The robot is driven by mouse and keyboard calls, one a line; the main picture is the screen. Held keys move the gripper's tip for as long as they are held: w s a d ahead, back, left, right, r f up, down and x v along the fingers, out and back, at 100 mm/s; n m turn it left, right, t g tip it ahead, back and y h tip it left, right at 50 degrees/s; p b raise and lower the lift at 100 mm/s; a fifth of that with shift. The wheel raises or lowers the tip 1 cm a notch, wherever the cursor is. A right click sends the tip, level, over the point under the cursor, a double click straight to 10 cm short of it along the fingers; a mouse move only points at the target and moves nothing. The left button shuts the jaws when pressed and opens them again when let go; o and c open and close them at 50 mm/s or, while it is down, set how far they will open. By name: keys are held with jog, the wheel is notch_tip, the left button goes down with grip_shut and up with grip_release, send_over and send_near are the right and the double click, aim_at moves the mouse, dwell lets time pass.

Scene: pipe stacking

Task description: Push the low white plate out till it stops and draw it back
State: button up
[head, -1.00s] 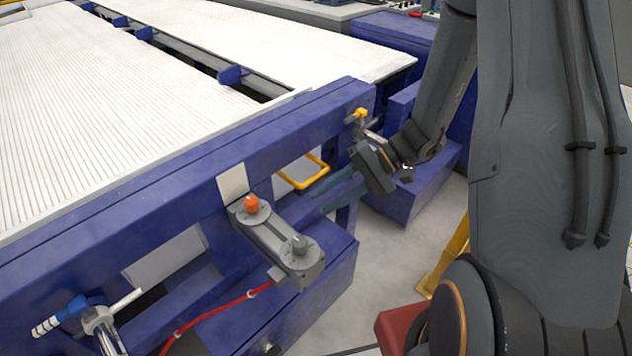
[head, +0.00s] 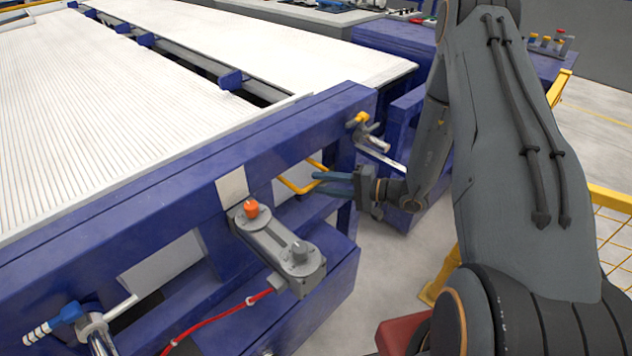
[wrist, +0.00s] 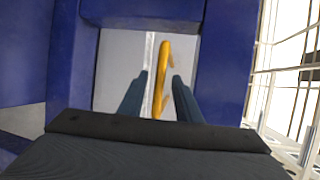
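A yellow bar handle (head: 292,186) sits at the opening in the blue frame, and a pale surface (head: 284,194) shows beside it. I cannot tell whether this is the low white plate. My gripper (head: 316,182) points left at the handle. A pale grey panel (wrist: 121,62) lies beyond the fingers, framed by blue beams.
The blue frame (head: 150,190) surrounds the opening closely. A grey actuator with an orange knob (head: 251,208) juts out at the left. A clamp with a yellow tip (head: 361,118) stands above right. Floor is clear below my gripper.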

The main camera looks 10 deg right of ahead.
jog(key=shift+x, duration=1.3)
